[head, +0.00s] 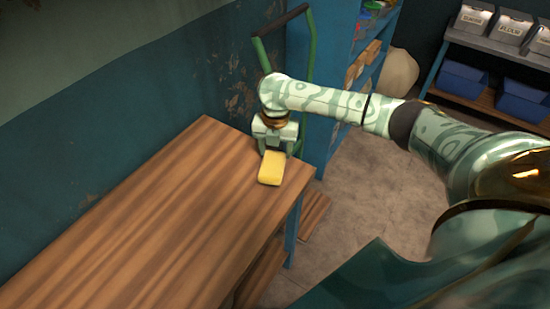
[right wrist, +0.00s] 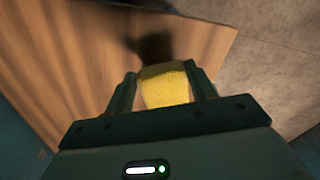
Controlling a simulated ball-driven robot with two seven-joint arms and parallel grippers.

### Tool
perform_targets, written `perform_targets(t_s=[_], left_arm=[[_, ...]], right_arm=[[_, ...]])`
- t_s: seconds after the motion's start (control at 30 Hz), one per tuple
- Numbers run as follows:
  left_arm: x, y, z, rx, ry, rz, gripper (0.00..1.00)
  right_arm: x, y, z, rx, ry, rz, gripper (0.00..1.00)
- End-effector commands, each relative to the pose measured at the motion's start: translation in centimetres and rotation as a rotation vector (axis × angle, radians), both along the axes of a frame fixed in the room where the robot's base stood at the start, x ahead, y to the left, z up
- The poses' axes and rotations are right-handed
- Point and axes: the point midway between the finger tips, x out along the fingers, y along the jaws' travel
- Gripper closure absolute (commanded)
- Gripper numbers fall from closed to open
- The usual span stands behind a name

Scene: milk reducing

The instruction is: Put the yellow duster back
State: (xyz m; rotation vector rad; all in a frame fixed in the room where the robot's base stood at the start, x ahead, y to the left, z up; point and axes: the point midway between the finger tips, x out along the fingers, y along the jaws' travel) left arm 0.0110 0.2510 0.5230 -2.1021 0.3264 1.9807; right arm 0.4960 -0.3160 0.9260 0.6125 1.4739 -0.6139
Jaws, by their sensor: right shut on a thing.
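The yellow duster (head: 270,168) is a small yellow block at the far right corner of the wooden table (head: 150,220). My right gripper (head: 275,150) is shut on it from above, with one finger on each side. In the right wrist view the duster (right wrist: 168,88) sits between the two fingers (right wrist: 165,95), over the table top, with a dark shadow on the wood beyond it. I cannot tell whether the duster touches the table or is slightly above it. My left gripper is not in view.
The table top is otherwise bare. A green-framed hand truck (head: 312,50) stands behind the table's far end, beside a blue shelf (head: 340,60). Blue bins (head: 462,78) and labelled boxes (head: 472,20) stand on a rack at the far right. Open floor (head: 375,190) lies right of the table.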

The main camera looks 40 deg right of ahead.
Motion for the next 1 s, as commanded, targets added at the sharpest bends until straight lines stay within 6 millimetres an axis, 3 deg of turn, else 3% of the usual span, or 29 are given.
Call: perform_targets(t_s=[0.03, 0.13, 0.43, 0.47, 0.53, 0.83, 1.0], left_arm=[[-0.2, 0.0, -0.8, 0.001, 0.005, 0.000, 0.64], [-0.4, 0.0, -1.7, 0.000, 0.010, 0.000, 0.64], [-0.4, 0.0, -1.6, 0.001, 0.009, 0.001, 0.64], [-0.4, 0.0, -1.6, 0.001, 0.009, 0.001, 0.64], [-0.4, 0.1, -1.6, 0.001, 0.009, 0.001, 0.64], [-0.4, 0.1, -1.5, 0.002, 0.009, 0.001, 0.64], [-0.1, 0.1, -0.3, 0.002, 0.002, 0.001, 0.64]], right_arm=[[0.0, 0.0, -1.4, 0.001, 0.005, 0.000, 0.63], [0.0, 0.0, -3.1, -0.001, 0.004, 0.001, 0.63], [0.0, 0.0, -3.2, -0.001, 0.001, 0.001, 0.62], [-0.1, 0.0, -3.3, -0.001, 0.001, 0.001, 0.42], [-0.1, 0.0, -3.2, -0.001, 0.001, 0.001, 0.23], [0.0, 0.0, -3.1, -0.001, 0.000, 0.002, 0.23], [0.0, 0.0, -0.6, -0.001, -0.003, 0.002, 0.23]])
